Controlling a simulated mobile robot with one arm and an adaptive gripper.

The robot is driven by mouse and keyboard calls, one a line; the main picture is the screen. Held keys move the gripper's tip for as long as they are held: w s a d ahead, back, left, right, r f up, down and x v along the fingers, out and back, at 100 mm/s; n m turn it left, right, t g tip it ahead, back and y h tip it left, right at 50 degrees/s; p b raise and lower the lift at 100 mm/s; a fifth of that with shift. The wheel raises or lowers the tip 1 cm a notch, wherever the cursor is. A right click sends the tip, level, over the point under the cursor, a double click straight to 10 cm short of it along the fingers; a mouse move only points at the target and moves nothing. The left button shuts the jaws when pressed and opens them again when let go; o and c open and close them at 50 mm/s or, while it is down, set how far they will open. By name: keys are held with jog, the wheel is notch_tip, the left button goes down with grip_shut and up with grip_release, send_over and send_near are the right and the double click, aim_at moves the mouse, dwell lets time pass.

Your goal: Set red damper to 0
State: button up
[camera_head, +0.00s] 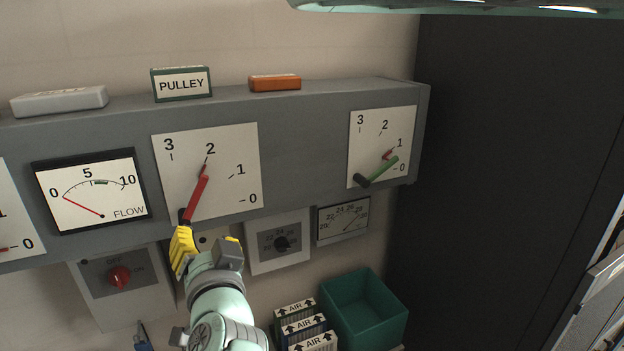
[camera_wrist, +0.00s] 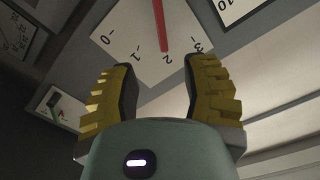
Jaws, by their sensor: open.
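The red damper is a red lever (camera_head: 196,200) on a white dial plate (camera_head: 240,180) marked 0 to 3. Its black knob end is at the plate's lower left, and its tip points close to 2. In the wrist view the red lever (camera_wrist: 160,25) also points at about 2. My gripper (camera_head: 206,243) has yellow fingers and is just below this plate in the head view. In the wrist view my gripper (camera_wrist: 158,85) is open and empty, with the lever ahead, in line with the gap between the fingers. I see no contact with it.
A green lever (camera_head: 380,172) on a similar plate is at the right, near 0. A FLOW meter (camera_head: 92,190) is at the left. A red knob (camera_head: 119,277) and a black knob (camera_head: 281,243) sit below. A green bin (camera_head: 362,308) and AIR boxes (camera_head: 303,325) are lower right.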

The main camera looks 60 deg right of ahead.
jog(key=b, duration=0.7)
send_near(196, 200)
jog(key=x, duration=0.3)
jog(key=b+x, duration=0.2)
jog(key=b, duration=0.2)
jog(key=shift+w+f, duration=0.15)
jog(key=x, duration=0.3)
jog(key=shift+w+d+r, duration=0.1)
jog(key=shift+w+r, duration=0.1)
jog(key=shift+r, duration=0.2)
jog(key=shift+p+x, duration=0.85)
jog(key=shift+x, duration=0.05)
jog(key=shift+d+f, duration=0.15)
jog(key=shift+f, duration=0.05)
jog(key=shift+c, duration=0.3)
grip_shut()
